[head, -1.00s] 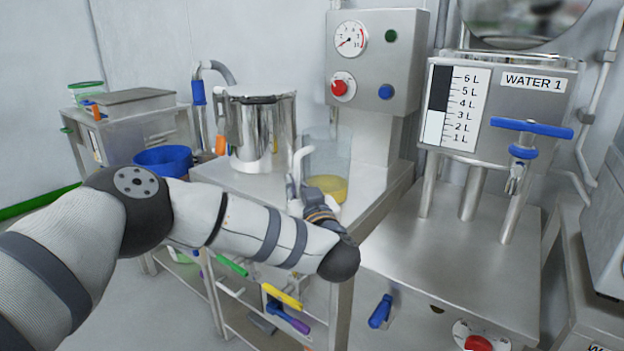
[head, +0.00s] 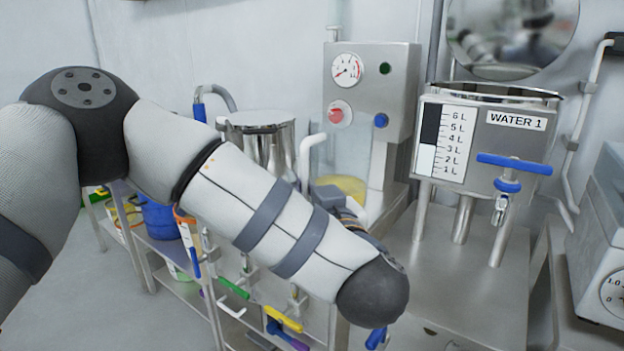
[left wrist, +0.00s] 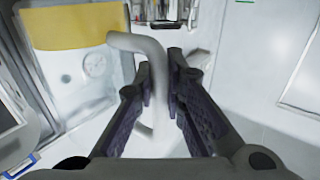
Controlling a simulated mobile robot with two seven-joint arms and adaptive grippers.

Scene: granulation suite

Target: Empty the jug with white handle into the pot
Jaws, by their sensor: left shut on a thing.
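The jug is clear, with yellow contents (head: 345,187) low inside and a white handle (head: 305,160) on its left side. My left gripper (left wrist: 156,82) is shut on the handle (left wrist: 158,62), which runs between its fingers in the left wrist view. The jug looks roughly upright in the head view. The pot (head: 272,146) is shiny steel and stands just left of and behind the jug. My left forearm hides the pot's lower part, and the jug's base and the gripper are largely hidden. My right gripper is out of view.
A steel control cabinet (head: 396,92) with a gauge stands behind the jug. The WATER 1 tank (head: 460,145), with a blue-handled tap (head: 512,163), is to the right. A blue bucket (head: 160,218) is at the left. Several coloured valve handles sit below.

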